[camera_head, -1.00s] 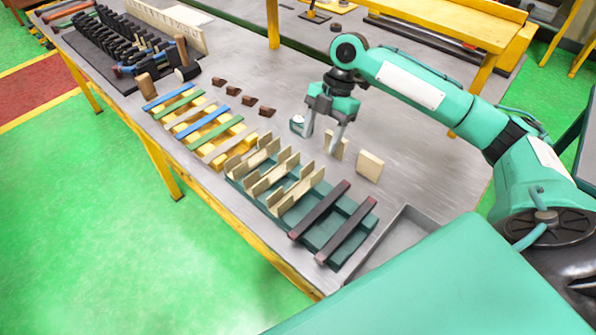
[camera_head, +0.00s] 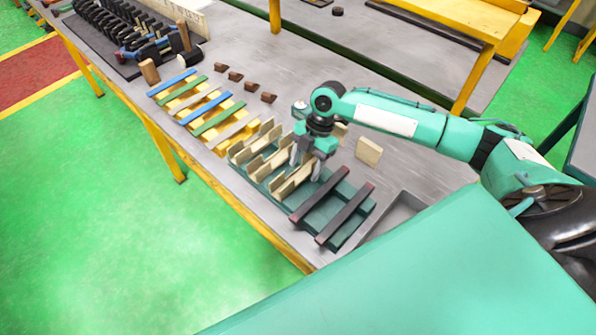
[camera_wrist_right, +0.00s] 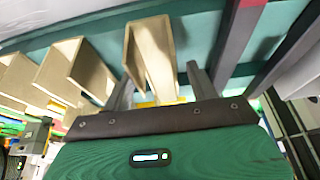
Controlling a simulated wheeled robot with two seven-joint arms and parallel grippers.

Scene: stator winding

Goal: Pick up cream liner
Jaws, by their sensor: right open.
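Several cream liners, folded U-shaped channels with upright walls, stand in a row on a dark green tray (camera_head: 345,232). The cream liner (camera_head: 290,188) nearest the dark bars is beneath my right gripper (camera_head: 307,168), which is open and points down. In the right wrist view, this cream liner (camera_wrist_right: 150,50) shows between and just beyond the two spread fingertips (camera_wrist_right: 158,82). I cannot tell whether the fingers touch it. Two other cream liners (camera_wrist_right: 78,70) lie to its left there. My left gripper is not in view.
Two dark bars with red ends (camera_head: 345,215) lie across the tray beside the liners. A cream block (camera_head: 369,151) stands on the table behind the gripper. Blue, green and pale strips (camera_head: 212,107) and small brown pieces (camera_head: 236,76) lie further left. A grey bin (camera_head: 395,215) is at right.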

